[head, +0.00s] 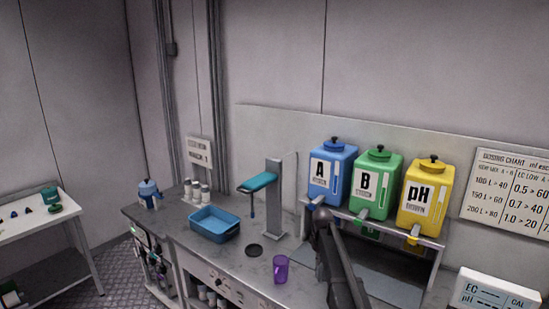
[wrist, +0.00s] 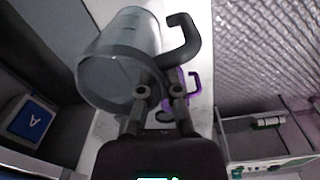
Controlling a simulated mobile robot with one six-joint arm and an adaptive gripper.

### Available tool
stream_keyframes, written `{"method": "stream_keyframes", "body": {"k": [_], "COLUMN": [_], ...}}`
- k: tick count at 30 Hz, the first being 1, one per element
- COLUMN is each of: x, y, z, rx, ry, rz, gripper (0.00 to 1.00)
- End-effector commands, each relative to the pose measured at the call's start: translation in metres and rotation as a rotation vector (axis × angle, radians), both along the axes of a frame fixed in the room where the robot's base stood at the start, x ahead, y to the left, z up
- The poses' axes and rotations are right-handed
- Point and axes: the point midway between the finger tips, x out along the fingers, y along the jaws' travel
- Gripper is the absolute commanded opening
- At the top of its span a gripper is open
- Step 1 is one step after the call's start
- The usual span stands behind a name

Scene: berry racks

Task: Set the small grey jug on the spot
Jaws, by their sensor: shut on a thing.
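The small grey jug (wrist: 118,62) is see-through, with a dark handle (wrist: 184,42). In the wrist view my gripper (wrist: 160,92) is shut on it at the handle side, and the jug looks tilted from this angle. The head view does not show the grey jug or the fingertips; my arm blocks part of the bench there. A dark round spot (head: 254,250) lies on the grey bench, in front of the stand with the teal top. It is bare in the head view.
A purple jug (head: 280,269) stands right of the spot; it also shows in the wrist view (wrist: 194,82). A blue tray (head: 214,225) lies left of the spot. A teal-topped stand (head: 273,200) rises behind. Blue, green and yellow canisters (head: 375,184) stand on a rack at right.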

Motion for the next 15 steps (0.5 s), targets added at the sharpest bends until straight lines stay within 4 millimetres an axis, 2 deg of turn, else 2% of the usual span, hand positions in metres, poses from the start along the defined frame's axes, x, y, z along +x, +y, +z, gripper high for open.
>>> {"method": "stream_keyframes", "body": {"k": [7, 15], "x": [0.0, 0.0], "y": [0.0, 0.0], "z": [-0.03, -0.044], "rx": [0.0, 0.0], "ry": [0.0, 0.0], "rz": [0.0, 0.0], "gripper": [0.0, 0.0]}}
